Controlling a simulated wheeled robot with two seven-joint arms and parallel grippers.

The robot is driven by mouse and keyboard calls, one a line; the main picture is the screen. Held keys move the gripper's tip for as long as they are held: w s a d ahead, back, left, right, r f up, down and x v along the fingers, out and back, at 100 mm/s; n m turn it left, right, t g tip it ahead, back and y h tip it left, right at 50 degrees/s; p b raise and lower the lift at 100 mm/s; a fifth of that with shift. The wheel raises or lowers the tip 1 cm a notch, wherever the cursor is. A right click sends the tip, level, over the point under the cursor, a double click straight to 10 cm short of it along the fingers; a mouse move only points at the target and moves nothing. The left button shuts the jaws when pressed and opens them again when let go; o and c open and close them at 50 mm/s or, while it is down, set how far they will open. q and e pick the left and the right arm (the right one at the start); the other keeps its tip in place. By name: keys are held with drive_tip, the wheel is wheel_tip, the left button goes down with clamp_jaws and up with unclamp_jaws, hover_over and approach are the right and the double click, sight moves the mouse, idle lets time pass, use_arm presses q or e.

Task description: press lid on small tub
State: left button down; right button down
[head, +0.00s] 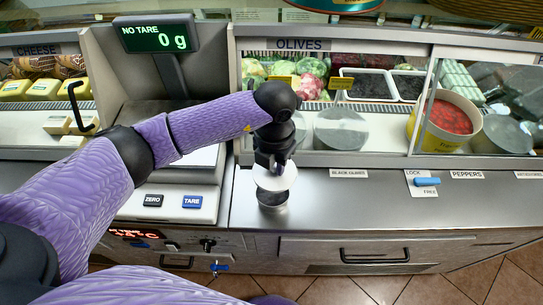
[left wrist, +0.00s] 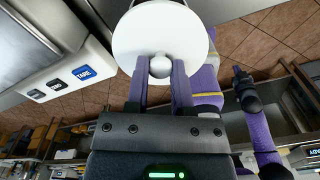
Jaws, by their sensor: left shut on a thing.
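My left gripper (head: 274,165) is shut on the round knob of a white disc-shaped lid (head: 275,179). In the left wrist view the lid (left wrist: 160,30) is wide and flat, with its knob between the two fingers (left wrist: 160,80). The small tub (head: 273,200) stands on the steel counter directly below, near the front edge. The lid covers part of the tub's top in the head view, slightly tilted; I cannot tell whether they touch. The tub is hidden in the left wrist view. What appears to be my right gripper (left wrist: 240,76) shows small there, away from the lid.
A scale with a green display (head: 155,37) and ZERO and TARE buttons stands left of the tub. Behind is the glass-fronted olives case (head: 300,45). A blue lock slider (head: 428,182) sits on the counter at right. The steel counter (head: 340,205) right of the tub is clear.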

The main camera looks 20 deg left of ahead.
sight(272, 173)
use_arm(q)
drive_tip(key=shift+s+a+f+b, duration=0.1)
drive_tip(key=shift+s+f+b, duration=0.1)
drive_tip(key=shift+f+b, duration=0.45)
wheel_tip(272, 173, down, 5)
drive_tip(key=b, duration=0.3)
drive_tip(key=shift+b, duration=0.4)
drive_tip(key=shift+r+p, duration=0.1)
drive_tip(key=shift+p, duration=0.2)
drive_tip(key=shift+f, duration=0.2)
idle(0.8)
unclamp_jaws()
idle(0.4)
